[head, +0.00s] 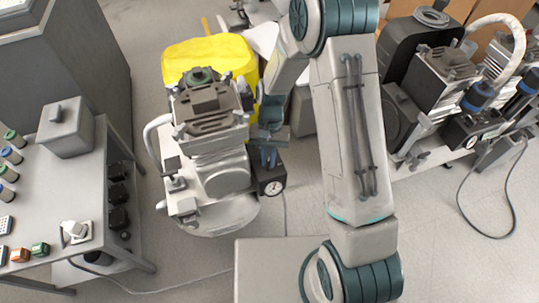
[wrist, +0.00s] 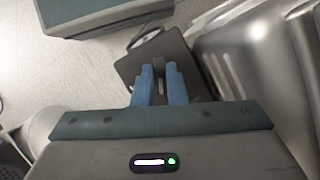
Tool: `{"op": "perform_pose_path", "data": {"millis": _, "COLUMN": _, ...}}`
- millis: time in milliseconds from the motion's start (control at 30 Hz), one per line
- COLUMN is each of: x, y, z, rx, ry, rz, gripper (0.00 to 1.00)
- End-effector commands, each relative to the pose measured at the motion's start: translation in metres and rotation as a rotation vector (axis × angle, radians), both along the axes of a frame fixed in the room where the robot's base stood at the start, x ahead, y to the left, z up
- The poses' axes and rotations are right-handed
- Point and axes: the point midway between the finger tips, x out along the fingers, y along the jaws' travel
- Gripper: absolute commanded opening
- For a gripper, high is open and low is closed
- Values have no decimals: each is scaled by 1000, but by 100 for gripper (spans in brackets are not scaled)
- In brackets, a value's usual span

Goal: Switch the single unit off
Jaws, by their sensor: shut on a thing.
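The single unit (head: 222,180) is a silver compressor standing on the floor in the middle of the head view. A black switch box (head: 270,176) with a round white gauge (head: 274,188) is on its right side. My gripper (head: 268,160) reaches down over this box from above. In the wrist view, the two blue fingers (wrist: 160,76) are close together over the dark box (wrist: 128,66), shut on a small switch knob (wrist: 159,70). The fingers hide most of the knob, and I cannot tell its exact position.
A yellow bin (head: 205,52) stands behind the unit. A grey table (head: 60,180) with small parts and a grey box (head: 66,128) is at left. Another compressor unit (head: 445,80) stands at right. Cables lie on the floor.

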Motion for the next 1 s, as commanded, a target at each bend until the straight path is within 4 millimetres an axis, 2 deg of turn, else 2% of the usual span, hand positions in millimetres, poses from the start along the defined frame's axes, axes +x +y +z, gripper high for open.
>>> {"op": "perform_pose_path", "data": {"millis": 633, "x": 3, "y": 1, "z": 1, "rx": 1, "ry": -8, "rz": 52, "gripper": 0}}
{"op": "perform_pose_path", "data": {"millis": 667, "x": 3, "y": 1, "z": 1, "rx": 1, "ry": -8, "rz": 52, "gripper": 14}}
{"op": "perform_pose_path", "data": {"millis": 733, "x": 2, "y": 1, "z": 1, "rx": 1, "ry": -7, "rz": 52, "gripper": 34}}
{"op": "perform_pose_path", "data": {"millis": 1000, "x": 1, "y": 1, "z": 1, "rx": 1, "ry": -4, "rz": 53, "gripper": 34}}
